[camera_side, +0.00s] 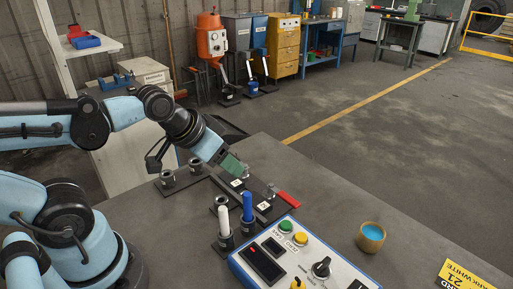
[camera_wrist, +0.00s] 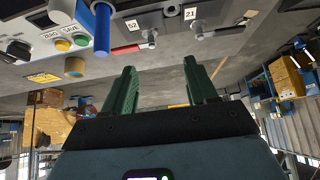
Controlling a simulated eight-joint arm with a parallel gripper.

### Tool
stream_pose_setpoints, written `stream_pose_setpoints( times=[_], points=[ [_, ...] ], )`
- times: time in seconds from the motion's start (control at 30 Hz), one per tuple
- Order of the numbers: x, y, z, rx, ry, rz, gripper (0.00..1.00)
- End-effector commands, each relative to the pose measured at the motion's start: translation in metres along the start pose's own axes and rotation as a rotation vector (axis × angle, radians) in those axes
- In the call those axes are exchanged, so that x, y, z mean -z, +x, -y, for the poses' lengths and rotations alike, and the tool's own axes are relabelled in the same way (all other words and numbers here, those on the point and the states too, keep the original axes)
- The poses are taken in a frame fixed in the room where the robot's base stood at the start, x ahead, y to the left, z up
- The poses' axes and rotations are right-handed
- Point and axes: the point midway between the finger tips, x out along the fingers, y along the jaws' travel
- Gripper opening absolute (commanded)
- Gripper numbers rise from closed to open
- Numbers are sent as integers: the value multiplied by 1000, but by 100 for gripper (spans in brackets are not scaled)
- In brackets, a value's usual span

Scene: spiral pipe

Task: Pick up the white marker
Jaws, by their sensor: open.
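The white marker (camera_side: 223,220) stands upright in a dark round holder on the table in the side view, just left of the blue marker (camera_side: 248,206). I cannot make the white marker out for certain in the wrist view, where the blue marker (camera_wrist: 102,28) shows at the top left. My gripper (camera_side: 233,166) is above the table, behind and higher than the two markers, and apart from them. In the wrist view the green fingers of my gripper (camera_wrist: 162,82) are spread with nothing between them.
A control box (camera_side: 300,262) with buttons and a knob stands in front of the markers. Labelled plates with metal fittings and a red-handled valve (camera_side: 289,199) lie behind them.

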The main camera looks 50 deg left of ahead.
Motion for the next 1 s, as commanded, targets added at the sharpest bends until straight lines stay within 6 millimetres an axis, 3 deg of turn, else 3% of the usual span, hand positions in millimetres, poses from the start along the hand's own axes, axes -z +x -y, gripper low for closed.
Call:
stream_pose_setpoints(
  times=[0.43,0.8,1.0],
  points=[
    [0,-4,-7,-12,-66,53,49],
    [-10,-49,-56,108,-584,472,49],
    [-14,-69,-66,223,-737,579,49]
  ],
)
